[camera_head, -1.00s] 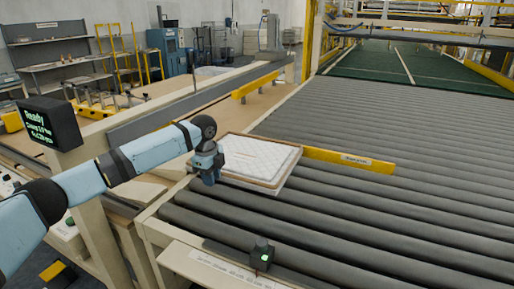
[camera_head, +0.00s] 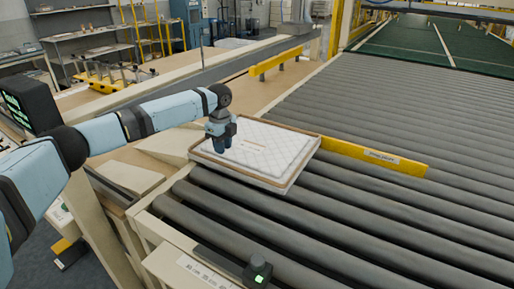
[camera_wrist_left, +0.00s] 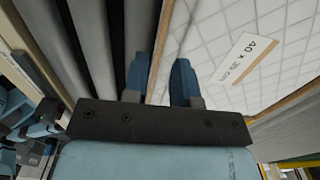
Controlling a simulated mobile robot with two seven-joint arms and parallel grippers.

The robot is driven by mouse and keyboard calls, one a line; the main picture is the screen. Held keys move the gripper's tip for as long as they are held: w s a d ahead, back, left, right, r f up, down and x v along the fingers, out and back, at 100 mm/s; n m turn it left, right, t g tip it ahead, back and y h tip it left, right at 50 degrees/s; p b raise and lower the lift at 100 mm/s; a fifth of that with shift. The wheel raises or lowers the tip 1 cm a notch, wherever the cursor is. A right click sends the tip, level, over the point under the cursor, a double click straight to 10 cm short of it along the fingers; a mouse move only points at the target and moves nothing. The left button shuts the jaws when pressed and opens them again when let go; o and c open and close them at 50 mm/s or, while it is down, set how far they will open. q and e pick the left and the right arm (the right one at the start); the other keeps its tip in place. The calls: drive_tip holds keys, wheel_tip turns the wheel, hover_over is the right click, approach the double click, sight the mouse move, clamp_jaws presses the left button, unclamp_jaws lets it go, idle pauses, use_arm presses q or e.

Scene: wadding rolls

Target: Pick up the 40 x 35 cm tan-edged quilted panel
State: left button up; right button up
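The white quilted panel (camera_head: 273,150) with tan edges lies on the grey rollers near the left side of the conveyor. In the left wrist view the panel (camera_wrist_left: 215,35) fills the upper right, with a label (camera_wrist_left: 245,58) reading 40 x 35 cm. My left gripper (camera_head: 221,150) points down over the panel's left part. Its two fingers, also in the left wrist view (camera_wrist_left: 160,82), are apart with nothing clamped between them. The panel's tan edge shows in the gap between them. I cannot tell whether the fingertips touch the panel. My right gripper is not in view.
A yellow rail (camera_head: 375,157) lies across the rollers right beside the panel. A small dark box (camera_head: 257,271) with a green light sits at the conveyor's front. A dark display (camera_head: 30,103) stands at left. Rollers (camera_head: 400,215) to the right are bare.

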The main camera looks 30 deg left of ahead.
sight(225, 163)
use_arm(q)
drive_tip(key=f, duration=0.5)
drive_tip(key=shift+w+f, duration=0.25)
drive_tip(key=shift+f, duration=0.1)
clamp_jaws()
